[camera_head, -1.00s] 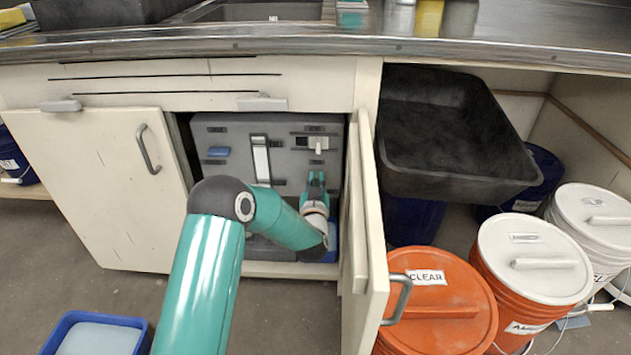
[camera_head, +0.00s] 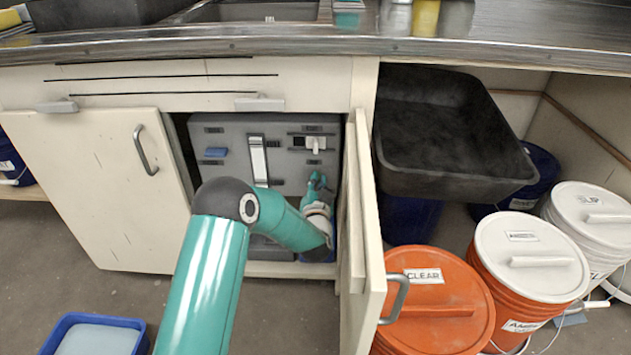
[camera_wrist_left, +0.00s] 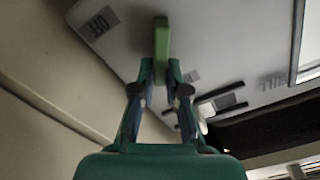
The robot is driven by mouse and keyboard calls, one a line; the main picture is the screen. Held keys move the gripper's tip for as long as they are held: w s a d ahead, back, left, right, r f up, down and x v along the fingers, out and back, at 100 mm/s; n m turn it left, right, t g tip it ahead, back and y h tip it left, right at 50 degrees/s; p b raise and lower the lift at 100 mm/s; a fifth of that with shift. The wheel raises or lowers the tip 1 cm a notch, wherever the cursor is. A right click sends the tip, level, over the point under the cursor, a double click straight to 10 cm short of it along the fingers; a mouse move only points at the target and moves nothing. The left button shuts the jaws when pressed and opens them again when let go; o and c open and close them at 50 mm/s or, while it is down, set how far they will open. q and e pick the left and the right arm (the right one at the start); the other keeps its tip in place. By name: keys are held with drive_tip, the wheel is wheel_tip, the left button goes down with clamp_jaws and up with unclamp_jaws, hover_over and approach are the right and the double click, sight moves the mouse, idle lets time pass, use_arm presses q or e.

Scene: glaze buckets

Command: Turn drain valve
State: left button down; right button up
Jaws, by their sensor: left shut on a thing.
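In the head view, a grey panel (camera_head: 220,168) stands inside the open cabinet under the counter. My left gripper (camera_head: 317,181) is at its lower right part, at the end of my teal arm. In the left wrist view, my left gripper (camera_wrist_left: 160,75) is shut on a green handle (camera_wrist_left: 162,38), taken to be the drain valve's. The handle sticks out beyond the fingertips, roughly in line with the gripper. A label reading OFF (camera_wrist_left: 100,22) is on the panel left of it. The valve's body is hidden. My right gripper is in neither view.
The open cabinet door (camera_head: 362,235) stands close to the right of my forearm. The panel also bears a white lever (camera_head: 258,160), a blue part (camera_head: 215,152) and a white slider (camera_head: 315,143). Orange buckets (camera_head: 440,310) stand right of the door; a blue tub (camera_head: 98,335) is at lower left.

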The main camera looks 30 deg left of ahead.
use_arm(q)
drive_tip(key=m, duration=0.4)
drive_tip(key=d+f+m+p, duration=0.1)
drive_tip(key=m, duration=0.2)
drive_tip(key=f+m, duration=0.1)
drive_tip(key=m, duration=0.3)
drive_tip(key=shift+w+d+m+p, duration=0.2)
drive_tip(key=shift+w+m+p, duration=0.1)
drive_tip(key=shift+w+p, duration=0.1)
drive_tip(key=c, duration=1.2)
unclamp_jaws()
drive_tip(key=shift+s+a, duration=0.1)
drive_tip(key=shift+a, duration=0.05)
drive_tip(key=v, duration=1.2)
drive_tip(key=shift+s, duration=0.1)
